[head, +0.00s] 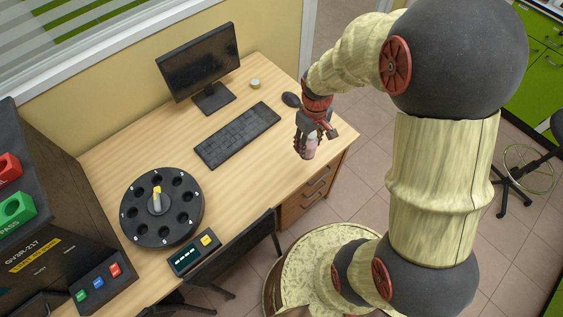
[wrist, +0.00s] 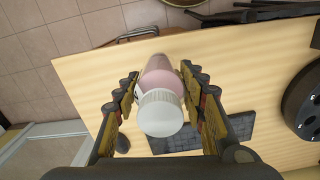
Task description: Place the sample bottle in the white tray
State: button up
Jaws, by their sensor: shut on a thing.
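The sample bottle (wrist: 162,80) has a pinkish body and a white cap (wrist: 160,113). In the wrist view it lies between the two fingers, with the cap toward the camera. My gripper (head: 307,141) is shut on the bottle, which also shows in the head view (head: 308,151). In the head view my gripper holds it by the desk's right end, near the mouse. I cannot tell its exact height above the desk. I see no white tray in either view.
The wooden desk (head: 262,160) carries a monitor (head: 199,62), a keyboard (head: 238,135), a mouse (head: 291,99) and a black round carousel (head: 136,211) with several holes. A dark machine (head: 50,262) stands at the left. A dark chair (head: 238,245) is at the front edge.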

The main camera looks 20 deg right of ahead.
jog(key=s+d+n, duration=0.1)
jog(key=s, duration=0.4)
jog(key=shift+w+a+f+b, duration=1.15)
jog(key=shift+w+f, duration=0.75)
jog(key=shift+f, duration=0.2)
jog(key=shift+w+a+f+b, duration=1.05)
jog(key=shift+w+f+b, duration=0.15)
jog(key=shift+w+f, duration=0.8)
jog(key=shift+w+a+f+b, duration=1.15)
jog(key=shift+w+f, duration=0.65)
jog(key=shift+f, duration=0.35)
jog(key=shift+d, duration=0.1)
jog(key=shift+f, duration=0.2)
jog(key=o, duration=1.3)
jog(key=shift+r, duration=0.15)
